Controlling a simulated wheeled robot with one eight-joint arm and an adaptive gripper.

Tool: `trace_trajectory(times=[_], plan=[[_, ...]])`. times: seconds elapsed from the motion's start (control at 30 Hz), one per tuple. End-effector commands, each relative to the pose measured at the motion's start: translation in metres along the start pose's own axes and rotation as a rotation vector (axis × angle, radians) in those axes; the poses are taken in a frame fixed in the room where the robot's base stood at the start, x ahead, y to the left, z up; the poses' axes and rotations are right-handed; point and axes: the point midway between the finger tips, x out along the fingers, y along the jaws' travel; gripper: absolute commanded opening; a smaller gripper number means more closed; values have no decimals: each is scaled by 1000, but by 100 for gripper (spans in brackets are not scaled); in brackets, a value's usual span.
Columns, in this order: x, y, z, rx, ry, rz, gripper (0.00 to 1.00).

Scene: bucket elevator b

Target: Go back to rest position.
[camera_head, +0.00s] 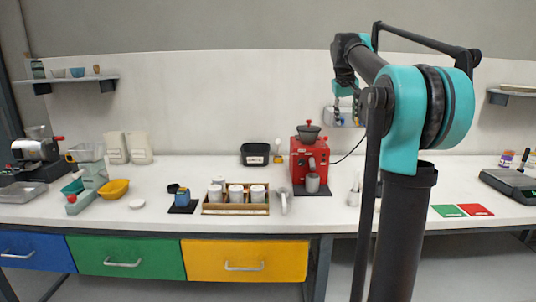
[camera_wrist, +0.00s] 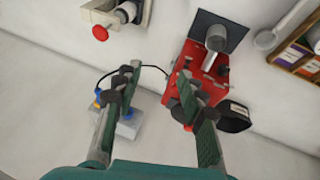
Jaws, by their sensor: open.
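My gripper (camera_head: 346,108) is raised high above the back of the bench, in front of the white back wall. Its two fingers are spread apart in the wrist view (camera_wrist: 155,88), with nothing between the tips but white surface and a black cord. My teal and black arm stands upright at the right of the head view and folds over toward the gripper. The gripper is apart from the red machine (camera_head: 309,160), which stands on the bench below and to its left. The red machine also shows in the wrist view (camera_wrist: 205,70), partly behind one finger.
A wooden tray (camera_head: 235,210) of several jars, a black bin (camera_head: 255,154) and a yellow bowl (camera_head: 114,189) stand on the bench. A black scale (camera_head: 510,186) is at the right. A pale wall box (camera_head: 344,118) is partly hidden behind my gripper. Air around the gripper looks clear.

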Motion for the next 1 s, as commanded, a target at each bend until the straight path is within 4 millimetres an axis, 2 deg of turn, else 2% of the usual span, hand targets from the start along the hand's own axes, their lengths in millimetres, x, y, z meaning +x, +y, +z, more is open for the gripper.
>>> trace_trajectory(times=[0.17,0.37,0.47,0.57,0.67,0.77,1.0], plan=[[14,-12,18,5,0,-14,41],[38,-32,50,14,-1,-36,41],[54,-45,74,21,-2,-52,41],[74,-63,108,28,-3,-71,41],[101,-86,158,38,-5,-97,41],[127,-111,217,49,-7,-125,41],[178,-163,365,73,-13,-188,41]])
